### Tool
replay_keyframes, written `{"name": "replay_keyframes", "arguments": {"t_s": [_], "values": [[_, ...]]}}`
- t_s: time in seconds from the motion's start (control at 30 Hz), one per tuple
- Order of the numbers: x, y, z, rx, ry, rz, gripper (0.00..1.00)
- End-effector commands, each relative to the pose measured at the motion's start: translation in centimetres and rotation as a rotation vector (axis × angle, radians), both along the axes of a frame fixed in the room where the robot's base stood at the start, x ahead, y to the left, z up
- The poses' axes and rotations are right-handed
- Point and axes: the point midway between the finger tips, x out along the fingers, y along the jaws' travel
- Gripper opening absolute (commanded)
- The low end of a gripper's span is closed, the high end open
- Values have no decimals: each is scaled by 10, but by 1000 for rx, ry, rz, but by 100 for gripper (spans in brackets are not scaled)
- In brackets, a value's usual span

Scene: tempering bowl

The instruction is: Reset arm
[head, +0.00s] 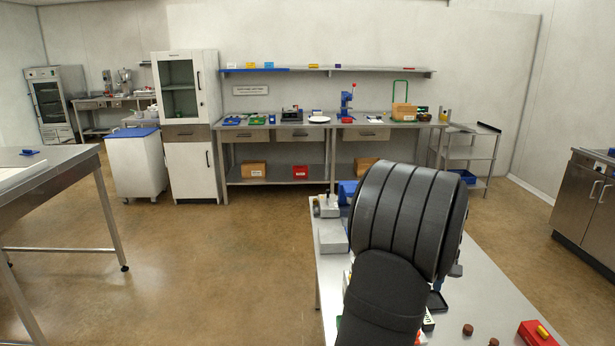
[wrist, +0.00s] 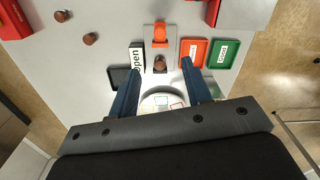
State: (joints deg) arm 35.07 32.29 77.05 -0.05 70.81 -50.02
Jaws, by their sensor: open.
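My gripper (wrist: 161,74) shows in the wrist view with its two dark blue fingers spread apart and nothing held between them. It points down over the grey worktable (wrist: 105,12). A small brown piece (wrist: 159,63) and an orange item (wrist: 160,36) on a grey plate lie in line with the gap between the fingers. A round white item with coloured marks (wrist: 162,102) shows partly between the fingers, nearer the palm. In the head view my dark arm covers much of the worktable (head: 497,285) and hides the fingers.
Beside the gap are a red tray (wrist: 192,47), a green tray (wrist: 223,55), a black tray (wrist: 120,78) and an "open" sign (wrist: 137,57). Brown pucks (wrist: 90,39) and a red box (head: 538,334) lie to one side. A back counter (head: 300,125) stands beyond open floor.

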Motion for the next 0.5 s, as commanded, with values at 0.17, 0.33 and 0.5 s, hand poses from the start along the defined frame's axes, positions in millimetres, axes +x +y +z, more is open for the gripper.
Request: {"name": "replay_keyframes", "arguments": {"t_s": [0.17, 0.33, 0.5], "values": [[-1, 1, -36, 2, 4, 0, 45], [0, 1, -70, 2, 1, 0, 45], [0, 1, -104, 2, 1, 0, 45]]}}
